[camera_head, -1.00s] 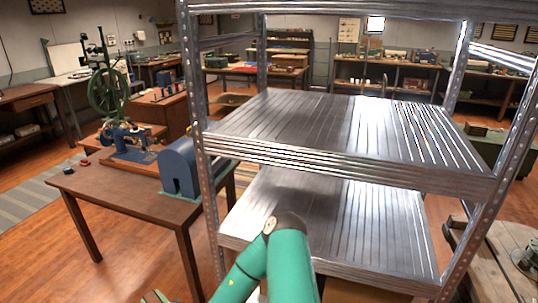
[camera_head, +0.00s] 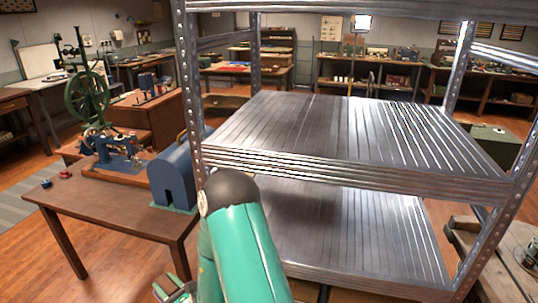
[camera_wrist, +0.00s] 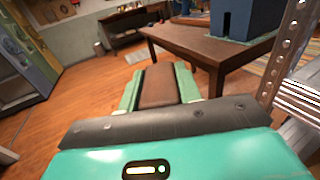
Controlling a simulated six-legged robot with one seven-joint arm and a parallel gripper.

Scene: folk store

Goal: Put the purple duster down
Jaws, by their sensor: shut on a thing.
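My gripper (camera_wrist: 159,80) shows in the wrist view with its green fingers shut on a brown, block-like thing (camera_wrist: 158,88). I take it for the duster, but I see no purple on it and most of it is hidden. It is held above the wooden floor, in front of the brown table. In the head view my green arm rises at bottom centre, and a small part of the gripper (camera_head: 172,290) shows at the bottom edge, left of the metal shelf.
A metal shelf unit (camera_head: 330,160) fills the centre and right, its visible boards bare. A brown table (camera_head: 115,212) at left carries a blue sewing machine (camera_head: 120,155) and a blue arched case (camera_head: 177,175). A wooden bench (camera_head: 500,262) stands at right. Wooden floor is open at left.

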